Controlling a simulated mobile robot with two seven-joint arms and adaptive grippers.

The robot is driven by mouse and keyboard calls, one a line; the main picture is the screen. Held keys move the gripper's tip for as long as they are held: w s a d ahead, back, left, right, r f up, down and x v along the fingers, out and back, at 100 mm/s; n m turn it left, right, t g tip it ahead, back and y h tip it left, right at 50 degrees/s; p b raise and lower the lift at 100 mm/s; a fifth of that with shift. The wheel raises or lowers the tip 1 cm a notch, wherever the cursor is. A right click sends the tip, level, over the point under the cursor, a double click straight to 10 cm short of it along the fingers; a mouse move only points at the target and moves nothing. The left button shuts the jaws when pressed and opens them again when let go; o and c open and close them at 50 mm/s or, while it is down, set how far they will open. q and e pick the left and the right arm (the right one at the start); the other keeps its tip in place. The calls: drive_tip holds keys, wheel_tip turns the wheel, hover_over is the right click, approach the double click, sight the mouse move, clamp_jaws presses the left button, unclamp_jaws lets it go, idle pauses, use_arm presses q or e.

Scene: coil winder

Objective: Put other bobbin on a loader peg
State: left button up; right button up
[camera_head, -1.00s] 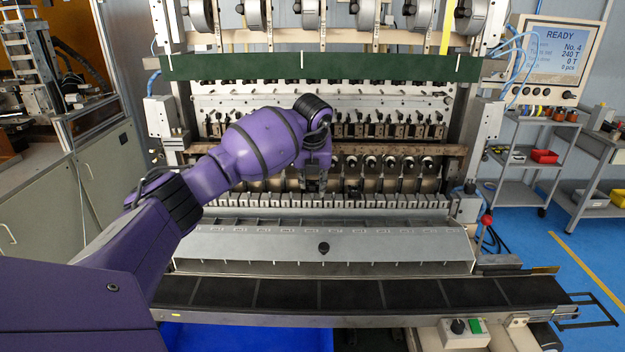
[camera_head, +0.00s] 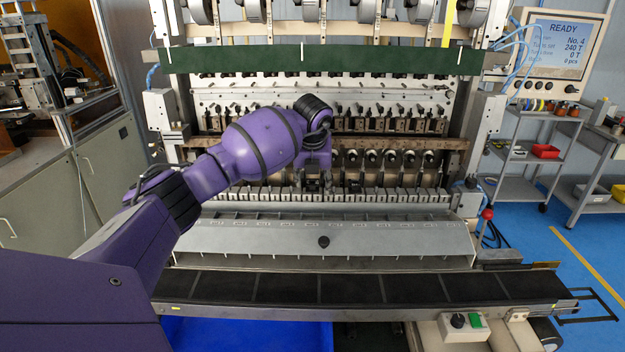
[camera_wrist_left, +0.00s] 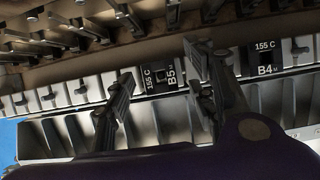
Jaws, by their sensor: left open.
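My left gripper (camera_head: 316,183) is over the pale slotted loader rail in front of the winder, left of the rail's middle. The rail (camera_head: 390,196) has a row of small peg-like blocks. My right gripper is not in view.
The winder's spindle row (camera_head: 400,160) hangs close above and behind the rail. A sloped grey metal cover (camera_head: 400,240) and a dark belt (camera_head: 340,290) lie in front. The control screen (camera_head: 562,52) reads READY. Shelves (camera_head: 530,152) stand at the right.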

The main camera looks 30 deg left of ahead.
use_arm(q)
drive_tip(key=v, duration=1.2)
drive_tip(key=shift+f, duration=0.1)
